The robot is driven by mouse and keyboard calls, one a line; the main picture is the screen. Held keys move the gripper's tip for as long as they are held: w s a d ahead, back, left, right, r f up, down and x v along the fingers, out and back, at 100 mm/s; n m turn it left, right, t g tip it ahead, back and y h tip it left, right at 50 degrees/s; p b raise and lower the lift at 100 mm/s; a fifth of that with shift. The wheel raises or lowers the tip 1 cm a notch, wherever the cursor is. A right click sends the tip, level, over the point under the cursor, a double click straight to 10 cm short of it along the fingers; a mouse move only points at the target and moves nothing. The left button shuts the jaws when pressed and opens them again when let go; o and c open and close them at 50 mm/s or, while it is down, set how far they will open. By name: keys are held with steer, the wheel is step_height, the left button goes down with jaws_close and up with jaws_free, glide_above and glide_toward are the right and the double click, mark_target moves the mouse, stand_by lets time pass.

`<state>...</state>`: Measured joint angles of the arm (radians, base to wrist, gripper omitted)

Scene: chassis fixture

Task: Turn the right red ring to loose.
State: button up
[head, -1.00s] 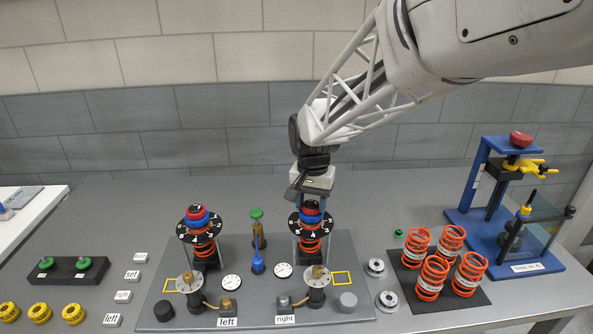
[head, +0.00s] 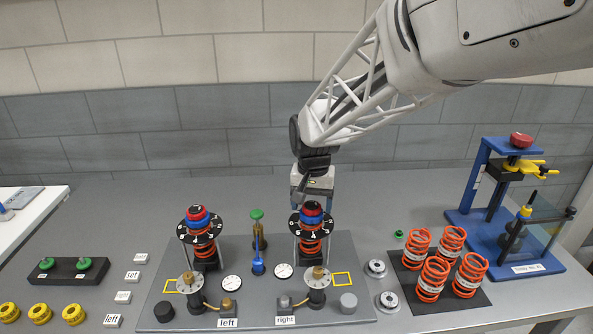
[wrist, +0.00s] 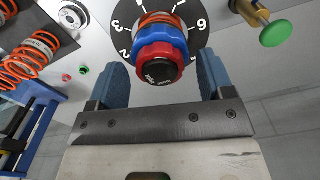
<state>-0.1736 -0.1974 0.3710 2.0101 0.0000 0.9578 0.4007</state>
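The right red ring (wrist: 158,60) sits above a blue ring (wrist: 160,40) on the right post, under a black cap (wrist: 160,71) with small lettering. A black numbered dial (wrist: 123,28) and an orange spring lie below them. In the head view the right red ring (head: 312,212) is partly visible just below my gripper (head: 312,195). In the wrist view my gripper (wrist: 162,68) is open, one blue finger on each side of the ring stack. A gap shows between each finger and the red ring, so neither appears to touch it.
The left post with its red ring (head: 198,214) stands to the left. A green-topped post (head: 257,214) and a blue lever (head: 258,262) stand between the posts. Orange springs (head: 430,278) and a blue press (head: 486,190) are at the right.

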steer(key=shift+r, duration=3.9)
steer(key=shift+s+d+r, duration=0.1)
steer(key=shift+s+d, duration=0.15)
steer(key=shift+s, duration=0.15)
steer(key=s+d+t, duration=0.1)
steer(key=s+d, duration=0.2)
steer(key=s, duration=0.6)
steer(key=s+d+f+n, duration=0.1)
steer(key=s+d, duration=0.2)
steer(key=s, duration=0.5)
steer(key=s+d+f+n+t, duration=0.1)
steer(key=s+d, duration=0.3)
steer(key=s, duration=0.5)
steer(key=shift+s+f+t, duration=0.25)
steer(key=shift+s+t, duration=0.05)
steer(key=shift+s, duration=0.05)
